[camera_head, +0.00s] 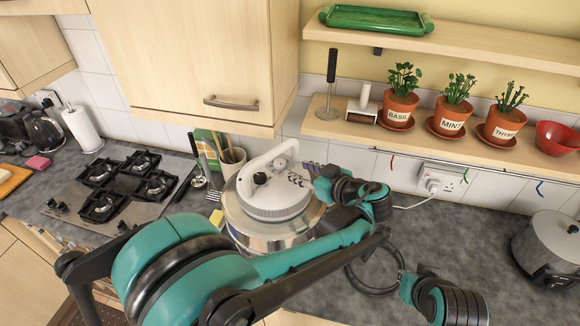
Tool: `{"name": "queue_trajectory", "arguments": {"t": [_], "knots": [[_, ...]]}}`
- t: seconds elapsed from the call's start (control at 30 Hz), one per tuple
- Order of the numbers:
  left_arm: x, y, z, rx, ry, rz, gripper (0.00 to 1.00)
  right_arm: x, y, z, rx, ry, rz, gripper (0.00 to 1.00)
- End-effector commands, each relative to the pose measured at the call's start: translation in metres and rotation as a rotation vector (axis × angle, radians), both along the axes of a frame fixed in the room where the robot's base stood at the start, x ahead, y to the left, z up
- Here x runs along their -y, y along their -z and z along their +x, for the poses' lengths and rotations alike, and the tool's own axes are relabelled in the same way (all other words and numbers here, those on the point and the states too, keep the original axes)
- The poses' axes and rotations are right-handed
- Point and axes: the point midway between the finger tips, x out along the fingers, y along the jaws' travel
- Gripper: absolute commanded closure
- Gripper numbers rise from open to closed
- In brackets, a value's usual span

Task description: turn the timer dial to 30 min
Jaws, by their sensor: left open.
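A white round-topped appliance (268,204) with a raised white handle and a small black knob (260,178) on its top sits on a steel body in the middle of the counter. My left gripper (301,176) is open at the right side of this white top, with its dark fingers close to it. I cannot tell whether they touch. A steel cooker (552,244) with a dark front panel stands at the far right. No dial marks are readable, and I cannot tell which control is the timer dial.
A hob (130,184) lies to the left. A utensil pot (232,162) stands behind the white-topped appliance. A shelf (450,140) with several plants runs above the counter. A socket (440,181) has a plug in it. The counter left of the steel cooker is mostly clear.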

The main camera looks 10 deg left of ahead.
Motion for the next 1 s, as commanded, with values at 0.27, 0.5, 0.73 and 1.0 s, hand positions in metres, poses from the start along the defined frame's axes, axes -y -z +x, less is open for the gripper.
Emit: {"name": "queue_trajectory", "arguments": {"t": [0.27,0.5,0.73,1.0], "knots": [[-0.033,0.016,0.026,0.0,-0.003,0.0,0.59,0.0,-0.003,0.0,0.0,0.0,0.0,1.0],[-0.051,0.026,0.041,-0.001,-0.001,0.001,0.59,0.0,-0.005,0.0,0.0,0.0,0.0,1.0],[-0.053,0.028,0.043,-0.001,0.003,0.001,0.59,0.0,-0.005,0.0,0.0,0.0,0.0,1.0],[-0.053,0.027,0.043,0.0,0.002,0.0,0.97,0.0,-0.005,0.0,0.0,0.0,0.0,1.0]]}}
